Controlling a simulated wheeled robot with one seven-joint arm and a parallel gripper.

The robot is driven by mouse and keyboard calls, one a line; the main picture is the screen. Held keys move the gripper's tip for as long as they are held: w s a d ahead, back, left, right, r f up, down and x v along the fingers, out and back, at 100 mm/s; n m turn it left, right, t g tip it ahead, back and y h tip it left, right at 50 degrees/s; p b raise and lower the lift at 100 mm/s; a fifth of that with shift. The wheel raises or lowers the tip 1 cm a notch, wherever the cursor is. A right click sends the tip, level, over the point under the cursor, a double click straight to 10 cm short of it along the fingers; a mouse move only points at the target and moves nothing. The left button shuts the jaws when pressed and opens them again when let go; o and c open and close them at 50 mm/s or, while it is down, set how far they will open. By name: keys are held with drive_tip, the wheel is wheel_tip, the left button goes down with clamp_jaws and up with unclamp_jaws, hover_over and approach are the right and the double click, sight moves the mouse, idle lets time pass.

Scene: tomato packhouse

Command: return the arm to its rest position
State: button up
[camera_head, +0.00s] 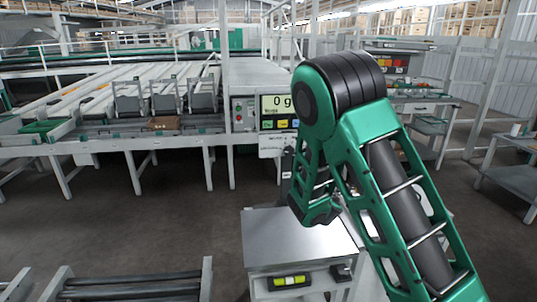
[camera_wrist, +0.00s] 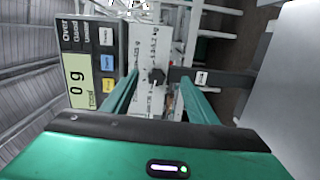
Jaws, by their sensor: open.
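My arm (camera_head: 400,200) is raised and bent in the head view, with its black elbow joint high and its green forearm hanging down over a metal-topped stand (camera_head: 290,235). In the wrist view my gripper (camera_wrist: 158,78) is open, its two green fingers apart with nothing held between them. The arm hides part of the stand in the head view.
A sorting line (camera_head: 110,90) with long lanes runs along the back left. A green tray (camera_head: 45,127) sits at its near end. A grey side table (camera_head: 512,178) stands at the right. A roller frame (camera_head: 130,285) is at the near left. The floor between is clear.

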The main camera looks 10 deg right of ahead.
drive_tip(key=s+d+r+m+g+h, duration=0.1)
drive_tip(key=s+d+m+g+h, duration=0.25)
drive_tip(key=s+d+m, duration=0.45)
drive_tip(key=s+d+m+g+h, duration=0.3)
drive_tip(key=d+g, duration=0.1)
drive_tip(key=d, duration=0.8)
drive_tip(key=s+d+f+m+g+y, duration=0.1)
drive_tip(key=s+d+m+g, duration=0.15)
drive_tip(key=s, duration=0.55)
drive_tip(key=s+d+m+g+y, duration=0.15)
drive_tip(key=s+m, duration=0.25)
drive_tip(key=s, duration=0.4)
drive_tip(key=s+a+m+g+y, duration=0.2)
drive_tip(key=s+a+g, duration=0.1)
drive_tip(key=s, duration=0.9)
drive_tip(key=s+a+r+m+g+y, duration=0.1)
drive_tip(key=s+a+m+g+y, duration=0.2)
drive_tip(key=s, duration=1)
drive_tip(key=a, duration=0.2)
drive_tip(key=shift+s+a, duration=0.25)
drive_tip(key=shift+a, duration=0.1)
drive_tip(key=shift+r+m, duration=0.1)
drive_tip(key=shift+m, duration=0.15)
drive_tip(key=shift+w+f, duration=0.25)
drive_tip(key=shift+w, duration=0.4)
